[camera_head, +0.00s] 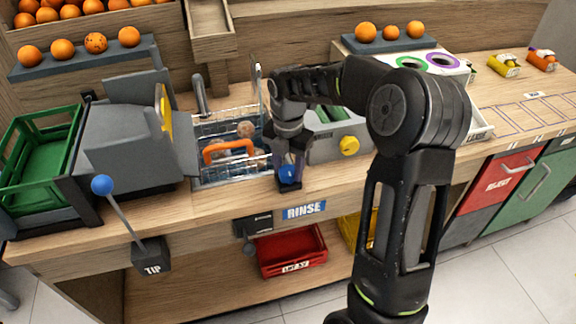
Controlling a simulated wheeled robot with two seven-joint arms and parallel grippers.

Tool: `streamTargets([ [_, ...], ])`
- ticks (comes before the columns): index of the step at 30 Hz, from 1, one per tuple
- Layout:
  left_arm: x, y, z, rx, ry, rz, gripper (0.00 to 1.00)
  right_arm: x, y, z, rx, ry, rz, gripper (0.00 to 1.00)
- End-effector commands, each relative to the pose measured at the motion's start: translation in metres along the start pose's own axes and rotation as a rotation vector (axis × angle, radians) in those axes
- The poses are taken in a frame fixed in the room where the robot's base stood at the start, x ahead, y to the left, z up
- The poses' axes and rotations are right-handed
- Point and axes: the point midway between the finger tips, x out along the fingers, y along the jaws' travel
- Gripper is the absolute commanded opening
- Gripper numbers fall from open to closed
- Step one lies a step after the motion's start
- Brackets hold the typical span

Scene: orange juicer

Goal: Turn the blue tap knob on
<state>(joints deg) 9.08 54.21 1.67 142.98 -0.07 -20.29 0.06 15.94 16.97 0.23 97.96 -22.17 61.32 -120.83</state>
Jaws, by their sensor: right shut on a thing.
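The blue tap knob (290,175) is at the front edge of the wooden counter, above the RINSE label (304,210). My right gripper (288,180) points down over it and is shut on it. The fingers hide part of the knob, so its exact turn angle cannot be read. A grey tap spout (201,95) rises behind the sink (198,180), left of the gripper. I cannot make out any water flow. My left gripper is not in view.
A wire basket with an orange handle (229,146) sits at the sink, just left of my right gripper. A grey machine with a yellow knob (349,145) stands to the right. A blue-balled TIP lever (102,185) sticks up at the left. A red crate (291,252) is below.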

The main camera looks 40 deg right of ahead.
Motion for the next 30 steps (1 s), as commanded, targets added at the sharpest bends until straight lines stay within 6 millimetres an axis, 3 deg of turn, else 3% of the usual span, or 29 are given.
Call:
streamTargets([
  [15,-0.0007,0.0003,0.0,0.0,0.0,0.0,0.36,-0.0004,0.0006,0.0001,-0.027,-0.001,0.001,0.04],
  [16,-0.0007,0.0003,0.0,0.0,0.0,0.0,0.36,-0.0004,0.0005,0.0001,-0.027,-0.001,0.001,0.47],
  [23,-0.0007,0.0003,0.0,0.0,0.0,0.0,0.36,-0.0003,0.0004,0.0001,-0.026,-0.001,0.001,0.66],
  [30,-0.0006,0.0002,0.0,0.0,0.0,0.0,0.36,-0.0003,0.0002,0.0,-0.025,0.0,0.0,0.66],
])
